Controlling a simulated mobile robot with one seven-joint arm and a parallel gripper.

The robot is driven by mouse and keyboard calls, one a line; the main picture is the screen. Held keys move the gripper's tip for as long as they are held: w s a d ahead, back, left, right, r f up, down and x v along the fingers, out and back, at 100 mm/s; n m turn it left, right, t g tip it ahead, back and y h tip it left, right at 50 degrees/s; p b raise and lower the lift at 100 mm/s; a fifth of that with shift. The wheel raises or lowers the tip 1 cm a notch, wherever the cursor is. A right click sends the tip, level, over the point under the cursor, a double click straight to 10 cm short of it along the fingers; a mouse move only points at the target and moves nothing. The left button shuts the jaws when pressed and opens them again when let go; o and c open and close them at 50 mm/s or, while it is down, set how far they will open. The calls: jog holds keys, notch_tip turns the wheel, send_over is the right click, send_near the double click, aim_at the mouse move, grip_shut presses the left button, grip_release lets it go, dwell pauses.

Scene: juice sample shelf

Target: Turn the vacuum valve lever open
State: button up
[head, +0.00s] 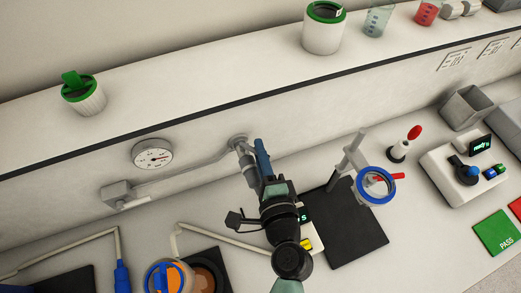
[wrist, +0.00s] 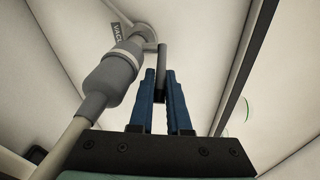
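The vacuum valve is a grey fitting (head: 238,142) on the wall below the shelf, with a thick grey cylindrical body (wrist: 112,70) in the wrist view. Its lever (wrist: 162,60) is a dark grey bar reaching from the fitting down between my fingers. My gripper (head: 260,147) has blue fingers, which also show in the wrist view (wrist: 161,72). The fingers stand close on both sides of the lever, and it fills the narrow gap between them. In the head view my gripper hides the lever. A partly covered "VACU" label (wrist: 117,32) sits beside the valve.
A round gauge (head: 152,154) and a grey pipe (head: 185,180) run along the wall to the left. A blue-ringed stand (head: 375,186) is on the bench to the right. A green-lidded container (head: 323,32) stands on the shelf (head: 200,75) above.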

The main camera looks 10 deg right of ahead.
jog(key=o, duration=0.4)
jog(key=shift+f, duration=0.15)
